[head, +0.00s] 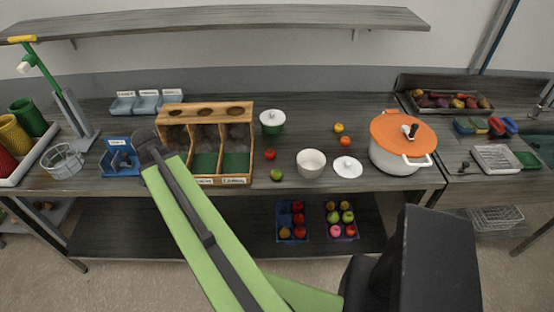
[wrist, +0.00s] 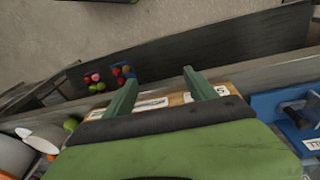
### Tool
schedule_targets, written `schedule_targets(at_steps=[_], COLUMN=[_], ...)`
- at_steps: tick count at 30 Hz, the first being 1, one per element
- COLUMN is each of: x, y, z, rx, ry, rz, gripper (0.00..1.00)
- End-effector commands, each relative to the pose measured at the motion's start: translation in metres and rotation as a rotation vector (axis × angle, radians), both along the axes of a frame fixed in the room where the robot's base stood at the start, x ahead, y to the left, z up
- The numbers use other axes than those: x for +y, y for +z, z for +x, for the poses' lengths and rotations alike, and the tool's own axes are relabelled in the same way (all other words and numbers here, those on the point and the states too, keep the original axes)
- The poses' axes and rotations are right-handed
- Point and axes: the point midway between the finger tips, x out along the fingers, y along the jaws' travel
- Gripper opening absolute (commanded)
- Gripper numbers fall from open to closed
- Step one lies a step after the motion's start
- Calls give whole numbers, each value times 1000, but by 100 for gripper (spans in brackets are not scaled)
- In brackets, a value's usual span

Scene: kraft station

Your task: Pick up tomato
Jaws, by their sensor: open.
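A small round red fruit (head: 270,155), which looks like a tomato, lies on the dark worktop just right of the wooden bin unit. An orange-red round one (head: 345,141) lies farther right, behind the white lid; I cannot tell for sure which is the tomato. My arm reaches up and left in the head view, to the left end of the bin unit. My gripper (wrist: 160,75) is open and empty in the wrist view, above the worktop's front edge and well left of both fruits. The red fruit is not clear in the wrist view.
A wooden bin unit (head: 204,112) stands close to my gripper, with a blue holder (head: 120,160) to its left. A green fruit (head: 276,175), white bowl (head: 311,163), green pot (head: 272,122) and large orange-lidded pot (head: 400,160) stand right. Fruit crates (head: 291,238) sit on the lower shelf.

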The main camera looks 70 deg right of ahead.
Motion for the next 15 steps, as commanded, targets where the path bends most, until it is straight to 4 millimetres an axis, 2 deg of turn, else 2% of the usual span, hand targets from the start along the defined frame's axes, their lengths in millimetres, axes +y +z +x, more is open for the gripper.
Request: schedule_targets(at_steps=[1, 3, 6, 9, 10, 12, 15], x=[-48, -101, -158, -191, -198, -208, -212], y=[38, 60, 85, 101, 104, 107, 107], z=[-33, -80, -146, -198, -209, -228, -239], rx=[-6, -16, -27, -36, -39, -41, -43], ry=[-183, -435, -736, -949, -994, -1069, -1111], rz=[-23, -59, -107, -144, -154, -168, -176], gripper=[66, 66, 66, 66, 66, 66, 66])
